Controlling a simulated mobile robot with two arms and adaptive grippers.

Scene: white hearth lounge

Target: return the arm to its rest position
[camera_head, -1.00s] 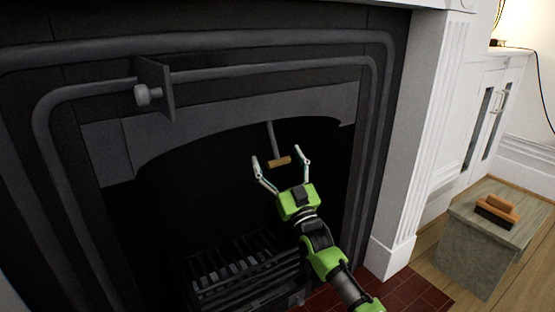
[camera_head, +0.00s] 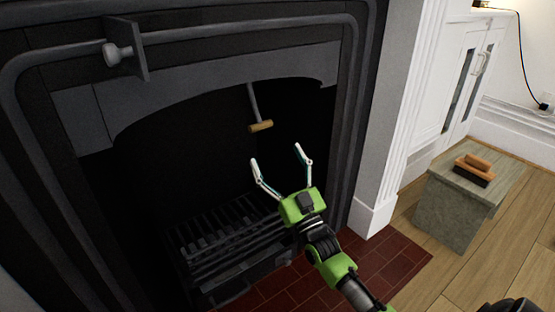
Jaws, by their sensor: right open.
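My right arm comes in from the bottom right, with green and black links. Its gripper (camera_head: 277,162) is open and empty in front of the dark fireplace opening. A wooden handle (camera_head: 261,126) on a thin metal rod hangs in the opening, just above and left of the fingertips and apart from them. My left gripper is not in view.
The black fireplace surround (camera_head: 200,84) has a projecting plate with a knob (camera_head: 117,54) at upper left. A grate (camera_head: 225,235) sits low inside. Right of the white pillar, a brush (camera_head: 475,169) lies on a grey-green block (camera_head: 447,205). Wooden floor around it is clear.

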